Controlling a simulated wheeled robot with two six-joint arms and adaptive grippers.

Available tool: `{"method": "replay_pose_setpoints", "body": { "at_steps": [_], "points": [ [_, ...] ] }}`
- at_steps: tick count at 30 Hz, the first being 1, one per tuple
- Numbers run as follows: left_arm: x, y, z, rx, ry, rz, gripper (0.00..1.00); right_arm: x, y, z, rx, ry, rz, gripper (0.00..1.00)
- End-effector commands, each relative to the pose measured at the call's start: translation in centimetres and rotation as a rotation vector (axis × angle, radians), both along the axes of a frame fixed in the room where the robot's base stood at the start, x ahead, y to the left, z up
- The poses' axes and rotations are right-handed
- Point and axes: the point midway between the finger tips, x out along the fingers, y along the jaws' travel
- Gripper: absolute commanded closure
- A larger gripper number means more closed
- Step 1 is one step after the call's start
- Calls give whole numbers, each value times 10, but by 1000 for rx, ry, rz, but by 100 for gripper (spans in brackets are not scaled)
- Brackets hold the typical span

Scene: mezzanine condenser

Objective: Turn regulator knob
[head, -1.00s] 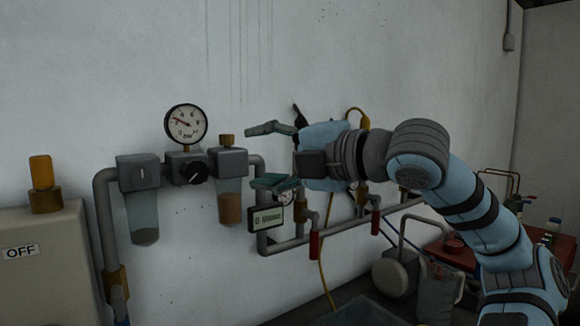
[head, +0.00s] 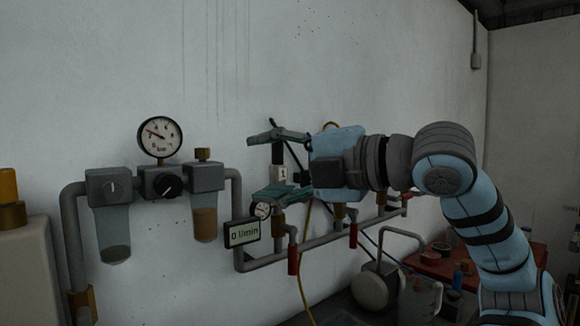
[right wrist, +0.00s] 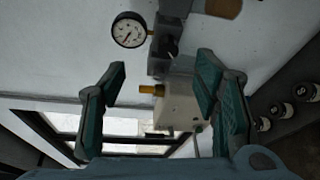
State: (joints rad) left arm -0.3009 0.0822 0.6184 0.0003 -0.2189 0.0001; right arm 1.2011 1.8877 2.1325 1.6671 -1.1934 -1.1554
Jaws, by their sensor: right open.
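The regulator is a grey block with a black knob (head: 168,186) on its front, below a round white dial gauge (head: 160,137). In the right wrist view the dark knob (right wrist: 172,47) and the gauge (right wrist: 130,30) lie beyond the fingertips, near the top. My right gripper (head: 260,167) is open and empty, to the right of the knob and clearly apart from it. Its two green-padded fingers (right wrist: 163,68) are spread wide in the right wrist view. My left gripper is not in view.
Filter bowls (head: 112,234) (head: 204,222) hang on both sides of the regulator. A flow display (head: 242,233) reads 0 l/min below my right gripper. Grey pipes with red-handled valves (head: 293,258) run along the wall. The wall above the regulator is bare.

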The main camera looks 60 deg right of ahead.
Motion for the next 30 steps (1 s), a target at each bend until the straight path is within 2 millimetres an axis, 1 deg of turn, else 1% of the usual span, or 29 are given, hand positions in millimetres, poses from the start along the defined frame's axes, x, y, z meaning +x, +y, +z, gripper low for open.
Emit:
{"method": "replay_pose_setpoints", "body": {
  "at_steps": [2, 6, 9, 12, 15, 17, 28, 30],
  "points": [
    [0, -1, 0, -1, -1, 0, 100, -16, 0, 3, -1, -6, -1, 44],
    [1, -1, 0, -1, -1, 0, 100, -56, 1, 6, -1, -6, -2, 44],
    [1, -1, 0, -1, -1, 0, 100, -82, 2, 9, 0, -4, -3, 44],
    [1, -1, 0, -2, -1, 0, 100, -100, 2, 10, 1, -2, -3, 44],
    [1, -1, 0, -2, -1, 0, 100, -109, 3, 11, -1, 0, 0, 44],
    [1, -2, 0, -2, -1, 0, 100, -110, 3, 11, -1, 0, 1, 44],
    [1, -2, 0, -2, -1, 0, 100, -110, 3, 11, -1, 1, 1, 44],
    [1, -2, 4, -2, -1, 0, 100, -106, 4, 12, 0, 12, 6, 44]
  ]
}}
